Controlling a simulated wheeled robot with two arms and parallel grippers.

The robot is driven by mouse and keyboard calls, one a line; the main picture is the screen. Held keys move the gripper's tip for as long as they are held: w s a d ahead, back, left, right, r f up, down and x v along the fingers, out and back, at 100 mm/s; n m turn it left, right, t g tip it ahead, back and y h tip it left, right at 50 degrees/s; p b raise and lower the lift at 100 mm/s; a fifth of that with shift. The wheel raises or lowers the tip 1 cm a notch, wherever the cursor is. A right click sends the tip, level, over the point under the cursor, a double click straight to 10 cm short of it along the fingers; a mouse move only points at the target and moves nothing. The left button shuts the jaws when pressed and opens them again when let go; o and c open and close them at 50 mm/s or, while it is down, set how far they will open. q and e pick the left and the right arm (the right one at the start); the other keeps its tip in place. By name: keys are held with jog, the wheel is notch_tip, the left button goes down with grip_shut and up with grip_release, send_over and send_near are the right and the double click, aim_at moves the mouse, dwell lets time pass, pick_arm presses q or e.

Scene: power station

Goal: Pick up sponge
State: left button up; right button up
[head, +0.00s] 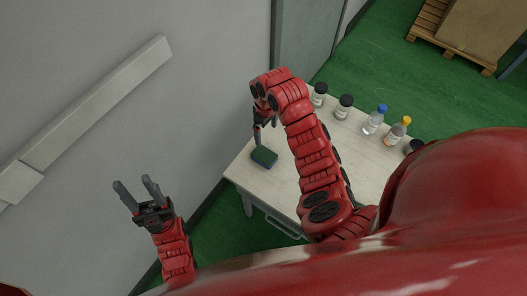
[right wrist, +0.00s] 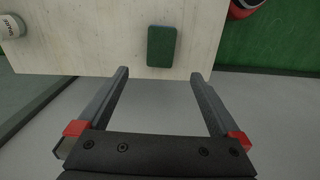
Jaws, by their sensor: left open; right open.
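A green sponge (head: 264,157) lies on the light tabletop near its left corner in the head view. In the right wrist view the sponge (right wrist: 161,46) lies just beyond the fingertips, roughly centred between them. My right gripper (head: 257,138) points down close to the sponge; in the right wrist view its two fingers (right wrist: 160,72) are spread with nothing between them. My left gripper (head: 137,186) is open and empty, left of the table and near the wall.
The table (head: 243,172) also bears a blue-capped bottle (head: 374,121), a yellow-capped bottle (head: 396,132) and black-lidded jars (head: 343,107) along its far side. A grey wall (head: 90,120) is close on the left. A pallet with a box (head: 462,38) stands at the upper right.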

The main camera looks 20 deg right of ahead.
notch_tip(320, 180, down, 10)
jog(key=b, duration=0.6)
jog(key=shift+b, duration=0.4)
jog(key=shift+f, duration=0.8)
jog(key=shift+a+f+p, duration=0.15)
jog(key=shift+f+p, duration=0.15)
jog(key=shift+p, duration=0.55)
notch_tip(320, 180, down, 3)
jog(key=shift+a+r+p, duration=0.1)
jog(key=shift+p, duration=0.8)
jog(key=shift+w+f, duration=0.1)
jog(key=shift+f, duration=0.8)
jog(key=c, duration=1.2)
